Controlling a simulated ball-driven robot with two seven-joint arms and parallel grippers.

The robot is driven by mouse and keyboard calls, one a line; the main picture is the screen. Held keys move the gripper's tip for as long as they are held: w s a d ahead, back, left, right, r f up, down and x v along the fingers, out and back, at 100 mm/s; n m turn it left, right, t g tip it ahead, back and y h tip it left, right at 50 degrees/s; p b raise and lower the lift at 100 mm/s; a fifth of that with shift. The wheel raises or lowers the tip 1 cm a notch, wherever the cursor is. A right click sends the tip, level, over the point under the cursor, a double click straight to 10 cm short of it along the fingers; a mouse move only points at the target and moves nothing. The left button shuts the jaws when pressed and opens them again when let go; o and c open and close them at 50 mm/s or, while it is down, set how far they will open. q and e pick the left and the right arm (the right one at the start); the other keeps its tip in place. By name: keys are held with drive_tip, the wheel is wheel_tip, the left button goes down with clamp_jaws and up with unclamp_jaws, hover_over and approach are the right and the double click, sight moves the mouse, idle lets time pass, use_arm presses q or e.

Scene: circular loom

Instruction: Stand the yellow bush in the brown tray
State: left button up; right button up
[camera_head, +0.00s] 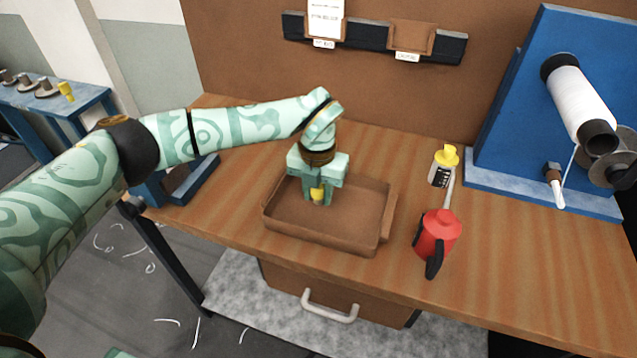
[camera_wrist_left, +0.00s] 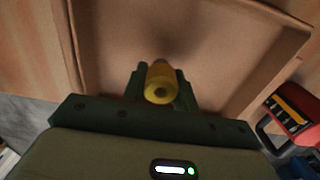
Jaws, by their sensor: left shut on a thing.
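The yellow bush (camera_head: 318,193) is between the fingers of my left gripper (camera_head: 318,198), which is shut on it. The bush also shows in the left wrist view (camera_wrist_left: 161,84), with its bored end facing the camera and a finger on each side. The brown tray (camera_head: 328,243) is an open, shallow box on the wooden bench. The gripper points down over the inside of the tray, and the tray also shows in the left wrist view (camera_wrist_left: 105,45). I cannot tell whether the bush touches the tray floor. My right gripper is not in view.
A red oil can (camera_head: 438,236) stands right of the tray, with a yellow-capped bottle (camera_head: 441,166) behind it. A blue stand (camera_head: 520,120) with a white spool is at the right. A small blue holder (camera_head: 195,180) lies left of the tray. Bench space at the front right is clear.

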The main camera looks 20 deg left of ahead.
use_arm(q)
drive_tip(key=shift+f, duration=0.55)
drive_tip(key=shift+f, duration=0.35)
drive_tip(key=o, duration=1.1)
drive_tip(key=shift+o, duration=0.2)
drive_tip(key=shift+r, duration=0.35)
wheel_tip(320, 180, up, 16)
drive_tip(key=p, duration=0.2)
drive_tip(key=shift+f, duration=0.2)
